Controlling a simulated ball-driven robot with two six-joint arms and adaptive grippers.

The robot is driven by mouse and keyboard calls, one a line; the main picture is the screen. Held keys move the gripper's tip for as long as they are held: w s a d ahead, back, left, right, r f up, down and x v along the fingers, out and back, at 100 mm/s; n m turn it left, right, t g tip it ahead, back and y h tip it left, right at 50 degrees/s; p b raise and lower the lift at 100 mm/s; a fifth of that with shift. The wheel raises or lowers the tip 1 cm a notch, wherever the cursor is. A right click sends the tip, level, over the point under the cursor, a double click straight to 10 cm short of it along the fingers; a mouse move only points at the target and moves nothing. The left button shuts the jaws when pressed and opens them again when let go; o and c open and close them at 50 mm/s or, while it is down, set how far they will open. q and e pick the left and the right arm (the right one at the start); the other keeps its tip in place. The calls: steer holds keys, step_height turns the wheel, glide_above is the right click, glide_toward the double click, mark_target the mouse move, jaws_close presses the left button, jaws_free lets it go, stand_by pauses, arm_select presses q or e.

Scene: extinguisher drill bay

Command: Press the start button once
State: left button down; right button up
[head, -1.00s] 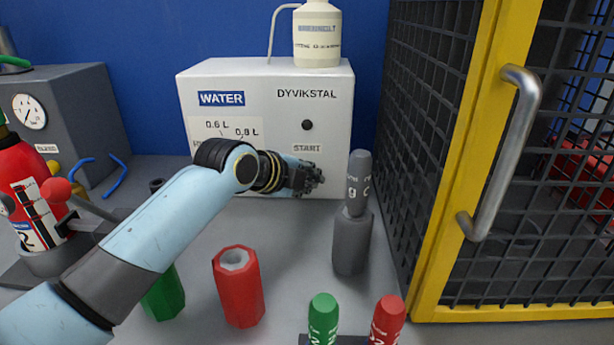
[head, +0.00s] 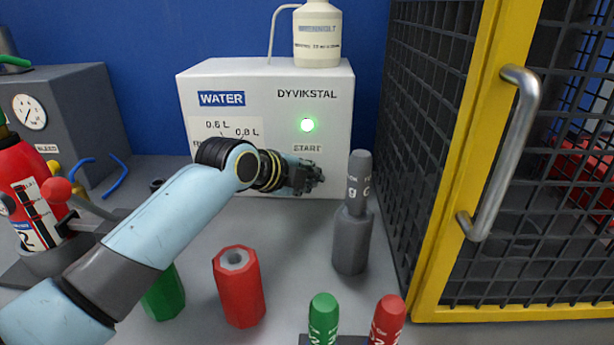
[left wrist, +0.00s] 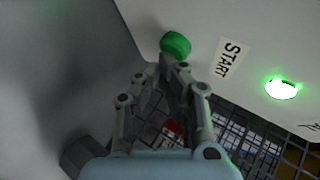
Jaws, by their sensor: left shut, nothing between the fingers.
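The white water dispenser (head: 330,120) stands against the blue wall with a START label (head: 307,147) on its front. A round lamp (head: 307,125) above the label glows green; it also shows lit in the left wrist view (left wrist: 282,89). The green start button (left wrist: 175,43) shows beside the START label in the left wrist view. In the head view the button is hidden behind my left gripper (head: 316,178). That gripper is shut and empty, its tips right at the button (left wrist: 174,60); I cannot tell whether they touch. My right gripper is out of view.
A grey bottle (head: 351,225) stands right of my left arm. A red holder (head: 238,290) and a green one (head: 165,297) stand in front. A yellow-framed mesh cage (head: 450,180) bounds the right. A red extinguisher (head: 30,190) is at left.

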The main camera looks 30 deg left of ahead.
arm_select(q)
steer(key=shift+w+a+r, duration=0.1)
steer(key=shift+w, duration=0.15)
steer(key=shift+s+p, duration=0.35)
stand_by(0.3)
steer(key=shift+s+d+p, duration=0.35)
steer(key=shift+s+p, duration=0.05)
steer(key=shift+s, duration=0.1)
steer(key=s, duration=0.1)
steer(key=s+d+p, duration=0.1)
steer(key=s+p, duration=0.1)
steer(key=shift+s+d, duration=0.15)
steer(key=shift+d, duration=0.2)
steer(key=shift+s+d, duration=0.25)
steer(key=shift+s, duration=0.35)
